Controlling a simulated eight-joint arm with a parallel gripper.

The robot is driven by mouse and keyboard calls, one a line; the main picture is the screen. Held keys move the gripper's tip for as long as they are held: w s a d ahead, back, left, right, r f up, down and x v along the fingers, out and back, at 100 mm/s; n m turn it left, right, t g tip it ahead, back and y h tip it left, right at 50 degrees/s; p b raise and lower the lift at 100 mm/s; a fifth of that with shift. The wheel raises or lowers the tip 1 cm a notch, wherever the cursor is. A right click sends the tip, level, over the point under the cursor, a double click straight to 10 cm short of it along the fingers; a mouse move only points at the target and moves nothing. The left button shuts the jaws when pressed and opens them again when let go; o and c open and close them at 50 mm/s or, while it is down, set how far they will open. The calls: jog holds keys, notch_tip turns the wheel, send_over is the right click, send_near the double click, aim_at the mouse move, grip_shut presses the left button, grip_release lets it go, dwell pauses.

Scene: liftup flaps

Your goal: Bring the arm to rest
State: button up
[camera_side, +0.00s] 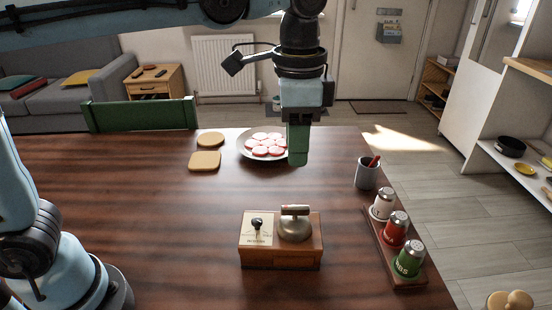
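My gripper (298,150) points down above the far part of the wooden table, right of the middle of the picture. A green block-like part shows at its lower end. I cannot tell whether this is its fingers or something between them. Its lower end overlaps the right edge of the plate (243,149) in this view. The gap between gripper and table is hard to judge. My pale blue arm reaches across the top of the picture.
A wooden box (280,258) with a small lever and a metal dome-shaped part stands at the front middle. Pink slices (267,144) lie on the plate.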

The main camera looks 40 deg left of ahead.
jog(key=s+a+f+n+t, duration=0.3)
jog(key=a+f+n, duration=0.1)
jog(key=a, duration=0.4)
jog(key=s+a+f+n+t, duration=0.3)
jog(key=a+f+n+t, duration=0.1)
jog(key=a, duration=0.4)
jog(key=shift+s+f+n, duration=0.15)
jog(key=shift+f+n, duration=0.55)
jog(key=shift+o, duration=0.3)
